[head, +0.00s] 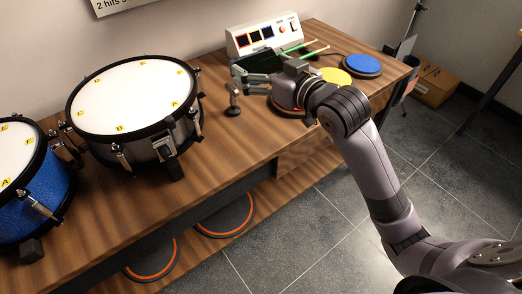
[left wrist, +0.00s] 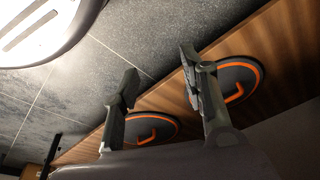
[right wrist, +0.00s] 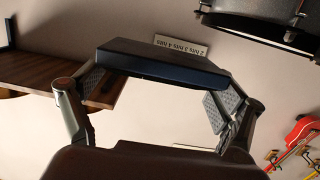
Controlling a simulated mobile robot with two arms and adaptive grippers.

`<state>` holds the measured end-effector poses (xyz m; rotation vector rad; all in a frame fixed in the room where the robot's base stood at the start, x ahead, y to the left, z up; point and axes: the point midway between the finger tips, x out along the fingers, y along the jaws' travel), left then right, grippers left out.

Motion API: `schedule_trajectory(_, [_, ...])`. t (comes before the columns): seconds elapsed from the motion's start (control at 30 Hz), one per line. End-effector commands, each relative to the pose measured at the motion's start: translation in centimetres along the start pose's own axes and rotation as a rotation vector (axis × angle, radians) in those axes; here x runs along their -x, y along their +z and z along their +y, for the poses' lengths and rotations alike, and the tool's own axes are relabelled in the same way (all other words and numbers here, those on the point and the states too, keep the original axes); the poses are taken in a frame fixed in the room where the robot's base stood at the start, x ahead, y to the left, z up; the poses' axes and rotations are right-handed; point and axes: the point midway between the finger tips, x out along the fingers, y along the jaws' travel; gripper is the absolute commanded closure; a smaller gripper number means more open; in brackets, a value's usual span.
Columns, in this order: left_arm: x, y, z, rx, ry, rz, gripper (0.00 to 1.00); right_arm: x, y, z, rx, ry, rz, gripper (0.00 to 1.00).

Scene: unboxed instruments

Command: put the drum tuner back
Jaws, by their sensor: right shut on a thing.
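The drum tuner, as far as I can tell, is a dark flat box (head: 258,62) in my right gripper (head: 252,76), above the table in front of the white console. In the right wrist view the dark box (right wrist: 160,62) spans the two fingers of the right gripper (right wrist: 158,96), which is shut on it. A small dark stand (head: 233,101) stands on the table just left of the right gripper. My left gripper (left wrist: 160,85) shows only in its wrist view; its fingers are apart with nothing between them.
The wooden table (head: 225,150) carries a white-topped drum (head: 130,95), a blue drum (head: 25,190), a white console (head: 262,35), green sticks (head: 303,47), a blue pad (head: 361,64) and a yellow pad (head: 335,76). Orange-ringed pads (head: 225,215) lie on the shelf below. The table's middle front is clear.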

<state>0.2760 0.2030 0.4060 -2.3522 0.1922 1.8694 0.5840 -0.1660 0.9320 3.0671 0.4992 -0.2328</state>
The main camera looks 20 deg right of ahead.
Motion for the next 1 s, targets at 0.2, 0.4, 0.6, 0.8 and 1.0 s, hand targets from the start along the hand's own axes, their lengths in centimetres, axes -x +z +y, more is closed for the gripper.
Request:
schedule_trajectory(0.2, [1.3,-1.2,-0.1,0.003,-0.003,0.022,0.60,-0.9,0.5,1.0,0.005,-0.021,0.004,0.42])
schedule_trajectory(0.4, [3.4,-1.9,-0.2,0.005,-0.005,0.035,0.60,-1.2,2.2,1.1,0.000,-0.026,-0.004,0.42])
schedule_trajectory(0.6, [7.6,-2.7,-0.4,0.009,-0.009,0.059,0.60,-1.8,6.0,1.1,0.001,-0.025,-0.003,0.42])
schedule_trajectory(0.8, [11.8,-2.6,-0.5,0.011,-0.013,0.081,0.60,-2.4,10.1,1.1,0.001,-0.024,-0.004,0.42])
schedule_trajectory(1.0, [11.8,-2.1,-0.5,0.012,-0.014,0.082,0.60,-3.1,14.5,1.1,0.000,-0.025,-0.002,0.42])
